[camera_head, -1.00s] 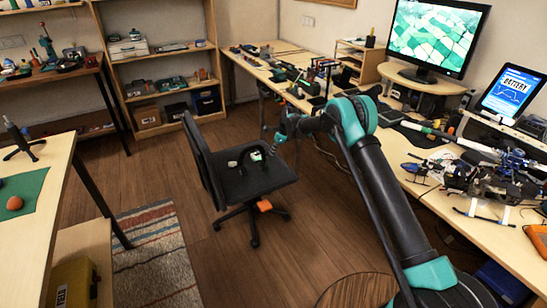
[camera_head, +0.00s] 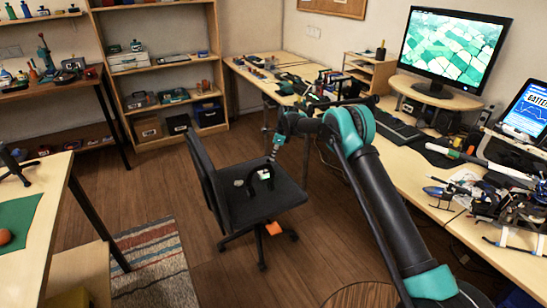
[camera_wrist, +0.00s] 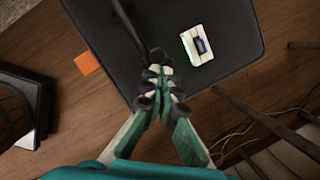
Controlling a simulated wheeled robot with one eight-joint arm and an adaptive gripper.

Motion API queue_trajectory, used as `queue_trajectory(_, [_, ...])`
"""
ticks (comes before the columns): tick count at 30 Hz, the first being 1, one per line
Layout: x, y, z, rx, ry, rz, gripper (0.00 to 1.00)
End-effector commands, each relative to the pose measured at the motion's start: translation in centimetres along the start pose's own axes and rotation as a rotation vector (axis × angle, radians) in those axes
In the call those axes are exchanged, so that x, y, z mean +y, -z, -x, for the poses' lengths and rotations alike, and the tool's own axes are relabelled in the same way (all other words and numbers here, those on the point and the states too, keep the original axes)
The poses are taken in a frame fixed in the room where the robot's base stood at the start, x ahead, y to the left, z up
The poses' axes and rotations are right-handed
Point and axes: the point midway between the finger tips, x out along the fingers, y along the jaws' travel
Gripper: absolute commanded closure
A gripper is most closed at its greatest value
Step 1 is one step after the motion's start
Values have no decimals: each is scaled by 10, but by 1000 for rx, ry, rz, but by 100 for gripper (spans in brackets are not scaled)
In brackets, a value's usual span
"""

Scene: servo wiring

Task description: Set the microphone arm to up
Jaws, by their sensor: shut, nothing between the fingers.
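My gripper (camera_wrist: 160,88) is shut and empty in the wrist view, over the black chair seat (camera_wrist: 128,45). In the head view my gripper (camera_head: 264,174) is small and partly lost against the chair (camera_head: 262,205). A dark tripod stand (camera_head: 14,166) on the left table is cut off by the left edge of the head view; it may belong to the microphone. I cannot make out a microphone arm for certain or tell its position. My gripper is well apart from that stand.
A small white device (camera_wrist: 196,45) lies on the chair seat. The long desk (camera_head: 425,180) at right holds a monitor (camera_head: 452,45), a keyboard and a helicopter model. The left table (camera_head: 45,215) carries a green mat. Wooden floor is open around the striped rug (camera_head: 150,262).

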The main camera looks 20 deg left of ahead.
Motion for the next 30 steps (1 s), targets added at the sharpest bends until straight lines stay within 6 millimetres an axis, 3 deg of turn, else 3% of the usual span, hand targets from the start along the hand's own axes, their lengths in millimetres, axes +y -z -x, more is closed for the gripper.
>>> queue_trajectory(15, [0,0,1,0,0,0,100])
queue_trajectory(30, [-1,-3,16,0,0,0,100])
